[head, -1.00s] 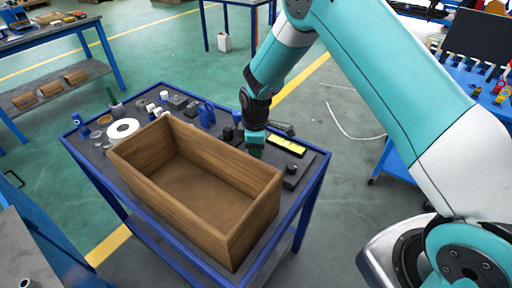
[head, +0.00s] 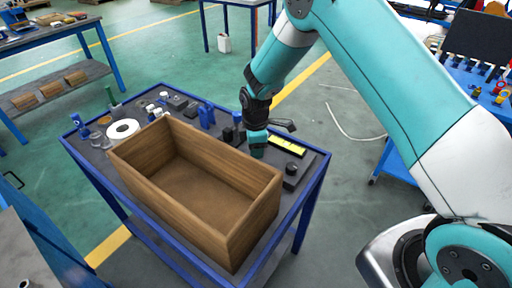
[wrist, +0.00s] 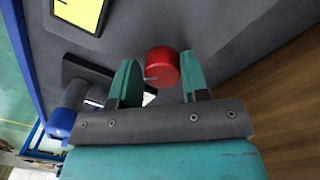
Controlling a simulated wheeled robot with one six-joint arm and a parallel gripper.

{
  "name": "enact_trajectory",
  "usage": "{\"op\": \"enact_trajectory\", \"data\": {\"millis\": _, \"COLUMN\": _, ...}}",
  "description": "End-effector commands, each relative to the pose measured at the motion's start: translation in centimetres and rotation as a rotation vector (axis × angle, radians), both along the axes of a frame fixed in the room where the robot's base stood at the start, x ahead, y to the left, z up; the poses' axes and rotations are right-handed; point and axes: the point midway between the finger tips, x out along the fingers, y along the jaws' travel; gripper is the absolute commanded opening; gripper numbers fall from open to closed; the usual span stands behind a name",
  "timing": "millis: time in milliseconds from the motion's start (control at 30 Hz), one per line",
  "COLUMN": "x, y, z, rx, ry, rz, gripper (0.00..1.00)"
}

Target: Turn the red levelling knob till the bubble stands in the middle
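The red levelling knob (wrist: 162,67) shows in the wrist view, between the fingertips of my gripper (wrist: 160,78). The fingers are open, one on each side of the knob, with little room at its sides; I cannot tell whether either touches it. In the head view my gripper (head: 257,150) points down at the table beside the wooden box and hides the knob. A yellow level strip (head: 287,145) lies on a dark plate right of my gripper. Part of it shows in the wrist view (wrist: 82,10). The bubble cannot be made out.
A large open wooden box (head: 190,205) stands close to the left of my gripper on the blue-framed table (head: 140,215). A dark block (head: 292,172) sits at the right end. A white roll (head: 122,129) and several small items lie at the back left.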

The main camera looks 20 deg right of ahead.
Motion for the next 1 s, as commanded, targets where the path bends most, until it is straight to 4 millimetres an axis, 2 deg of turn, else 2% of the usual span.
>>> {"op": "enact_trajectory", "data": {"millis": 33, "x": 0.1, "y": 0.0, "z": 0.1, "rx": 0.001, "ry": -0.002, "rz": -0.001, "gripper": 0.54}}
{"op": "enact_trajectory", "data": {"millis": 67, "x": 0.0, "y": 0.0, "z": 0.1, "rx": 0.0, "ry": -0.001, "rz": -0.001, "gripper": 0.61}}
{"op": "enact_trajectory", "data": {"millis": 333, "x": -0.1, "y": 0.1, "z": 0.0, "rx": 0.0, "ry": 0.003, "rz": 0.001, "gripper": 0.61}}
{"op": "enact_trajectory", "data": {"millis": 467, "x": -0.1, "y": 0.1, "z": 0.8, "rx": 0.0, "ry": 0.003, "rz": 0.001, "gripper": 0.61}}
{"op": "enact_trajectory", "data": {"millis": 567, "x": -0.1, "y": 0.1, "z": 2.4, "rx": 0.001, "ry": 0.001, "rz": 0.001, "gripper": 0.61}}
{"op": "enact_trajectory", "data": {"millis": 1000, "x": -0.3, "y": 0.1, "z": 13.3, "rx": 0.001, "ry": -0.002, "rz": 0.0, "gripper": 0.61}}
